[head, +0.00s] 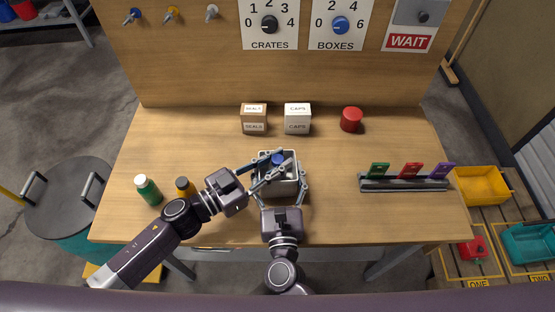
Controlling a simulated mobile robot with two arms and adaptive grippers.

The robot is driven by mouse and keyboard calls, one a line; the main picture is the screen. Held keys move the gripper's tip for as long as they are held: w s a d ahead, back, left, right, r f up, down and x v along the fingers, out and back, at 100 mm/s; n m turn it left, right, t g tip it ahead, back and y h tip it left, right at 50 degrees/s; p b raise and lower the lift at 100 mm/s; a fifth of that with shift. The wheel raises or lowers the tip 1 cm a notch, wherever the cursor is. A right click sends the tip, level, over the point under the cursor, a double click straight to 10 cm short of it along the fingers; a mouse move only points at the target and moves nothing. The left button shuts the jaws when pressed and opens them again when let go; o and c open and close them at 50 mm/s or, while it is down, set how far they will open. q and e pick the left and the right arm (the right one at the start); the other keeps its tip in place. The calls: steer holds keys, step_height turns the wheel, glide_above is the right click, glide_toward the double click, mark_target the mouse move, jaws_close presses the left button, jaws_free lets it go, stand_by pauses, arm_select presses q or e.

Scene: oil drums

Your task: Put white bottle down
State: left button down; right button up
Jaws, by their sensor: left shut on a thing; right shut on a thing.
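A blue-topped thing (278,158), perhaps the white bottle, shows in the head view at the middle of the workbench. Its body is hidden by the fingers and the grey open container (291,188) around it. My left gripper (278,168) reaches in from the left over the container and is shut on the blue-topped thing. My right gripper (281,187) comes from the front edge, with a finger on each side of the container, and is shut on it. I cannot tell whether the blue-topped thing touches the container's floor.
Two small boxes (255,118) (297,118) and a red can (351,119) stand at the back. A rack (404,183) with coloured tags is at the right.

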arm_select(q)
steer(key=shift+f, duration=0.1)
steer(key=c, duration=1.7)
jaws_free()
steer(key=shift+f, duration=0.1)
steer(key=shift+r, duration=0.2)
steer(key=v, duration=1.2)
